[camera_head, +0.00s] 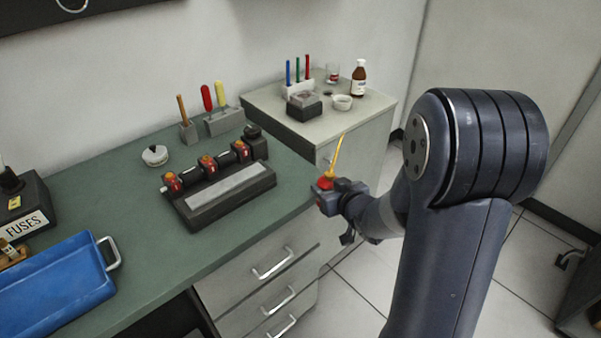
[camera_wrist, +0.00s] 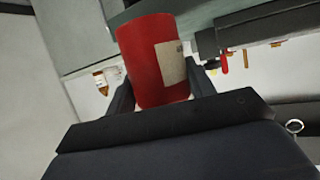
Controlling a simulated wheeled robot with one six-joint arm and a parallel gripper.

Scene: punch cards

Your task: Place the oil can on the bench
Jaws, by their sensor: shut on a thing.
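The oil can is a red can with a pale label and a thin yellow spout. In the head view the oil can (camera_head: 326,181) is mostly hidden by my gripper (camera_head: 338,192), with its spout pointing up. In the wrist view the red body of the oil can (camera_wrist: 143,62) fills the space between the two dark fingers of my gripper (camera_wrist: 160,90). My gripper is shut on it, beside the right end of the green bench (camera_head: 130,205). I cannot tell exactly how high the can is over the bench top.
A dark device with red and yellow parts (camera_head: 222,194) stands on the bench near the can. A blue tray (camera_head: 50,285), a fuses box (camera_head: 25,222) and a round white-topped item (camera_head: 155,155) are further left. A side cabinet (camera_head: 365,120) with a brown bottle (camera_head: 358,80) stands behind.

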